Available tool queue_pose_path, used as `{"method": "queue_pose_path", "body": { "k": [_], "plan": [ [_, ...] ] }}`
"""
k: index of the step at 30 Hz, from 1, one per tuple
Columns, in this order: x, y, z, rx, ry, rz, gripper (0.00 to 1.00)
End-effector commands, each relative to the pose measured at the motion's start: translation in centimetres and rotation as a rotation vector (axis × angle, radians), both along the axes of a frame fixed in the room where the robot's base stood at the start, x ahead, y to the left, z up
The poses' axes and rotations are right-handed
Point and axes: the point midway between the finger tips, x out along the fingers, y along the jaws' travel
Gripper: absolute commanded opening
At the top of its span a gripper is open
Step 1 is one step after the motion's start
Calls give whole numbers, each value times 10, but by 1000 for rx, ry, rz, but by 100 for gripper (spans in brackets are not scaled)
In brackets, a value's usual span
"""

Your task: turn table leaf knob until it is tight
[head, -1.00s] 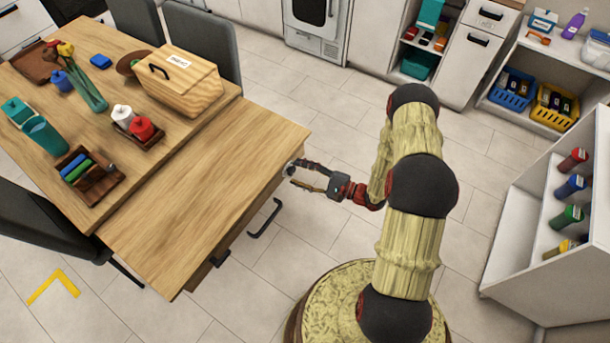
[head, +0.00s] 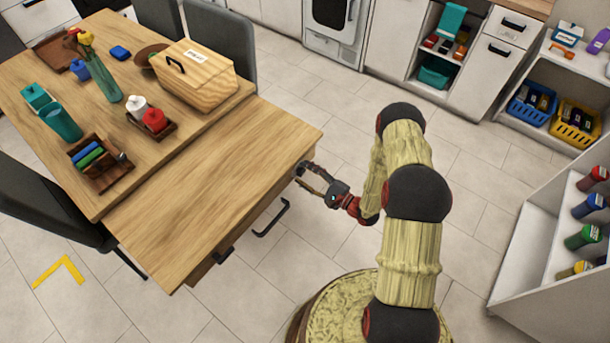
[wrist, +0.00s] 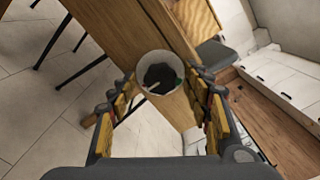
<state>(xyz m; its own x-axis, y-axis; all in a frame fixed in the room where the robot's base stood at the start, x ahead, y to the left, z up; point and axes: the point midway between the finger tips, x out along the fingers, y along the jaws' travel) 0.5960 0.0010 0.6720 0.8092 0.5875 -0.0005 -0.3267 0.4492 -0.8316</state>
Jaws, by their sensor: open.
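The knob (wrist: 160,72) is a round piece with a pale rim and a dark middle, at the edge of the wooden table leaf. In the wrist view it lies between and just beyond my fingertips. The table leaf (head: 215,185) is a bare wooden panel at the near right end of the table in the head view. My gripper (head: 307,179) is open beside the leaf's right edge; its spread fingers also show in the wrist view (wrist: 160,84). I cannot tell whether either finger touches the knob. In the head view the knob is mostly hidden by the fingers.
Dark handles (head: 271,218) stick out below the leaf. The table holds a wooden box (head: 205,88), a bottle caddy (head: 150,132), a pen tray (head: 108,174) and a teal cup (head: 62,124). A white shelf unit (head: 535,235) stands at right.

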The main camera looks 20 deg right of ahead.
Motion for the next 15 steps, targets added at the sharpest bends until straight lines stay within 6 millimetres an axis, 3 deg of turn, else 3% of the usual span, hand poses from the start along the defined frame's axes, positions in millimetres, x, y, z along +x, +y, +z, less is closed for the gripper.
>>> {"method": "queue_pose_path", "body": {
  "k": [8,15],
  "plan": [
    [2,1,0,0,0,0,49],
    [2,1,0,0,0,0,37]
  ]
}}
